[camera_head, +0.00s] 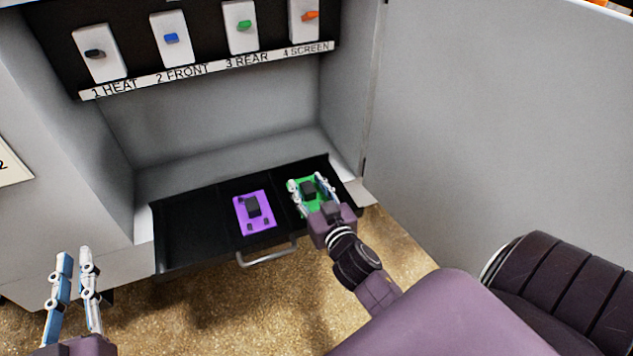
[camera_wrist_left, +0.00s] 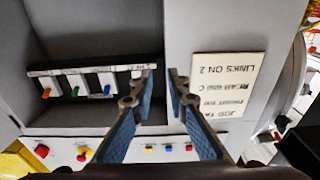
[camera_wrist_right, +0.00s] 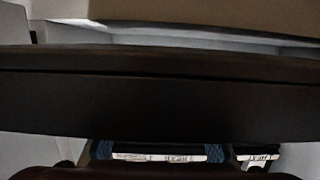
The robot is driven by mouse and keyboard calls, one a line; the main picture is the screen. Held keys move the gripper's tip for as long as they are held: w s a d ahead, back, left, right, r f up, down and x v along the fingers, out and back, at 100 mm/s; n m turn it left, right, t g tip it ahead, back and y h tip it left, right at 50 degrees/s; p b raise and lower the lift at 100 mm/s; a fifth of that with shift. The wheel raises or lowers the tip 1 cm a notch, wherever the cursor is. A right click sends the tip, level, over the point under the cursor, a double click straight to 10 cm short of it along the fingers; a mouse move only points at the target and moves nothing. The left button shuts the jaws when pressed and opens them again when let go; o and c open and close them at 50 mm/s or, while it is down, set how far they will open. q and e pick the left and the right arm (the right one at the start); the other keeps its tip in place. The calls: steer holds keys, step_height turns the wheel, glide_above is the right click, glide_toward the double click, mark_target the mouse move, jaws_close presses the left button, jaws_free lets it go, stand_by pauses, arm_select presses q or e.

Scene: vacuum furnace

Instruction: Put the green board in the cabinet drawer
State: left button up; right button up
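The green board (camera_head: 321,206) lies in the right part of the pulled-out black drawer (camera_head: 190,232), with a dark block on its top. My right gripper (camera_head: 312,190) is over the board, its fingers spread apart on either side of the block. Contact between fingers and board cannot be made out. In the right wrist view a wide dark bar hides most of the scene, with blue finger pads apart below it. My left gripper (camera_head: 75,252) is open and empty at the lower left; its spread fingers also show in the left wrist view (camera_wrist_left: 162,75).
A purple board (camera_head: 246,218) lies in the drawer left of the green one. The drawer's left part is bare. A metal handle (camera_head: 267,254) is at its front. A row of switches (camera_head: 170,40) is above. A large grey panel (camera_head: 490,130) stands at the right.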

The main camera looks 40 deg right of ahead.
steer(key=p+v, duration=0.2)
steer(key=v, duration=1)
steer(key=w+a+r, duration=0.1)
steer(key=a, duration=0.1)
steer(key=w+a+r+n+y, duration=0.1)
steer(key=a, duration=0.1)
steer(key=w+a+r+y, duration=0.1)
steer(key=a+r, duration=0.1)
steer(key=shift+w+r, duration=0.1)
steer(key=shift+w, duration=0.25)
arm_select(q)
step_height(320, 180, down, 9)
steer(key=s+a+g+y, duration=0.1)
steer(key=g, duration=0.3)
steer(key=shift+s+a+y, duration=0.3)
steer(key=shift+s+a, duration=0.05)
steer(key=shift+s, duration=0.05)
arm_select(e)
steer(key=a+r+n+g+y, duration=0.2)
steer(key=a+n+y, duration=0.2)
steer(key=a, duration=0.6)
steer(key=shift+s+y, duration=0.3)
steer(key=shift+s, duration=0.05)
arm_select(q)
steer(key=shift+r, duration=0.1)
arm_select(e)
steer(key=shift+d, duration=0.1)
